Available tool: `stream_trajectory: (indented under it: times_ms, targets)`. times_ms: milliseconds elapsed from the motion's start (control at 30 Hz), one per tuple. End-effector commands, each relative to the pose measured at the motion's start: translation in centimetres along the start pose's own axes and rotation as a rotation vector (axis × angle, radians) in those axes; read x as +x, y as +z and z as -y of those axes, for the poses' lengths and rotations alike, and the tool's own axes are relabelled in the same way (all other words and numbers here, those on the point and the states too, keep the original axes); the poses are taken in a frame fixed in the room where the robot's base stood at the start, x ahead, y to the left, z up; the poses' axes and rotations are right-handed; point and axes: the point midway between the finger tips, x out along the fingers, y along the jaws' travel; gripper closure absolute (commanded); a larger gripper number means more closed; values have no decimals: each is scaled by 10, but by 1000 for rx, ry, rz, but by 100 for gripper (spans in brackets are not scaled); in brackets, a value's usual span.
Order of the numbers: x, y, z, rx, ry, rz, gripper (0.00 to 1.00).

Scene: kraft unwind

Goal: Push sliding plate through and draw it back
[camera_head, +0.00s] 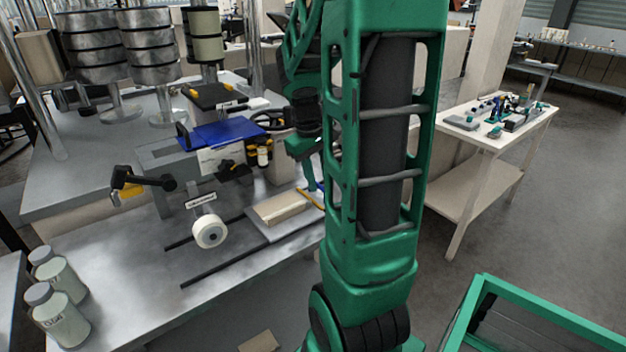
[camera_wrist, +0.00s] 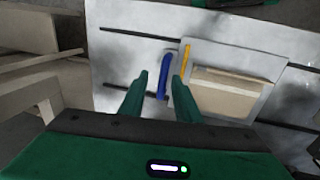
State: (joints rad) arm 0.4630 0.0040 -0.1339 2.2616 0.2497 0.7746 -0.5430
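The sliding plate (camera_head: 300,222) is a pale flat plate bearing a beige block (camera_head: 280,207), lying across dark slots in the metal bench. It also shows in the wrist view (camera_wrist: 200,107), with the block (camera_wrist: 230,98) on it. A yellow strip (camera_wrist: 185,57) runs along the plate's edge nearest my gripper. Beside it is a blue bar (camera_wrist: 166,64), slightly apart from the strip. My gripper (camera_wrist: 160,78) is open, and the blue bar shows between its green fingertips; whether they touch it I cannot tell. In the head view my arm hides part of the plate's right side.
A white tape roll (camera_head: 210,232) stands left of the plate, near a black-handled lever (camera_head: 140,180). A machine with a blue top (camera_head: 222,134) stands behind. Two jars (camera_head: 62,315) sit at the front left. A side table (camera_head: 497,130) stands right, across open floor.

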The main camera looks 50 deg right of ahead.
Motion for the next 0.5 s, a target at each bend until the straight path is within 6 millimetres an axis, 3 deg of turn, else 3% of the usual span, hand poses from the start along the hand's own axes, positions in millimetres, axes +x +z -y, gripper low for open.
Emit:
stream_trajectory:
  times_ms: [300,500]
  targets:
    - [-4,1,1,-2,-2,1,71]
    - [-30,-1,1,-1,-1,-2,71]
